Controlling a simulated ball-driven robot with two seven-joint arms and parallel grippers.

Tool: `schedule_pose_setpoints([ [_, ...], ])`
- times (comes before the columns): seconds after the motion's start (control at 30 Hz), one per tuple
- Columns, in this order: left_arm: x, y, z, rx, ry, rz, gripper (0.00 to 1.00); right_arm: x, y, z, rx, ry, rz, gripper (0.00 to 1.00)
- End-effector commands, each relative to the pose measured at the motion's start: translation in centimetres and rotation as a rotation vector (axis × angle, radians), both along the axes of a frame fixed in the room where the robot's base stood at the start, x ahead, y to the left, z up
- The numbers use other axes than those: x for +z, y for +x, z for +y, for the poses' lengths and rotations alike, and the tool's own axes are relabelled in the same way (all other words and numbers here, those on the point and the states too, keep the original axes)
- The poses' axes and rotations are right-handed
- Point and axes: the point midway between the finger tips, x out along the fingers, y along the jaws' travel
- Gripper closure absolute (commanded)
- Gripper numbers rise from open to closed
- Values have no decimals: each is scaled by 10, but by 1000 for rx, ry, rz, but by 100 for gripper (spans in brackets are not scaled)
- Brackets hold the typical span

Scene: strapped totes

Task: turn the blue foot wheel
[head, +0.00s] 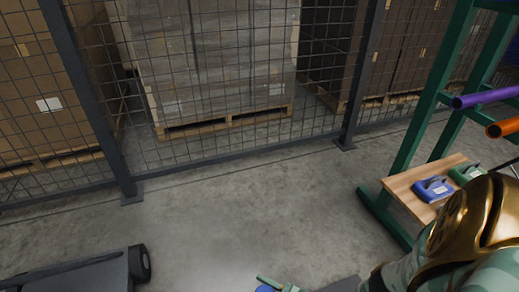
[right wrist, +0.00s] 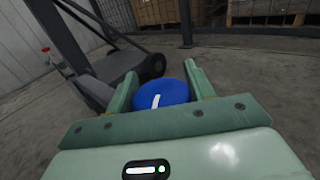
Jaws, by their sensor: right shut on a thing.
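The blue foot wheel (right wrist: 174,91) shows in the right wrist view as a round blue disc with a white mark on its face. My right gripper (right wrist: 161,74) has one green finger on each side of it and is shut on it. In the head view only a sliver of the blue wheel (head: 264,289) shows at the bottom edge, beside the green fingers of my right gripper (head: 279,284). What the wheel is mounted on is mostly hidden. My left gripper is in neither view.
A dark wheeled base (head: 105,272) stands at the lower left. A mesh fence (head: 222,160) runs across the back, with palletised boxes behind it. A green rack (head: 403,150) with a wooden shelf (head: 408,182) stands at the right. The middle floor is clear.

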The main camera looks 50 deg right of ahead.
Motion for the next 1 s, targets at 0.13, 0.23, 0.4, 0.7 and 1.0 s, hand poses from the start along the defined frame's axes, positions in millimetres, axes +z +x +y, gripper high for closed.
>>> schedule_pose_setpoints([
  [0.13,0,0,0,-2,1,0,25,0,-1,-1,-116,6,1,69],
  [0.23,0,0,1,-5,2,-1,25,0,-1,-3,-208,5,1,69],
  [0.4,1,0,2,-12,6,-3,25,0,-1,-5,-369,5,1,69],
  [0.7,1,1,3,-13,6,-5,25,-1,-2,-9,-655,2,1,69],
  [1.0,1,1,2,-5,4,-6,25,0,-4,-12,-922,0,2,69],
])
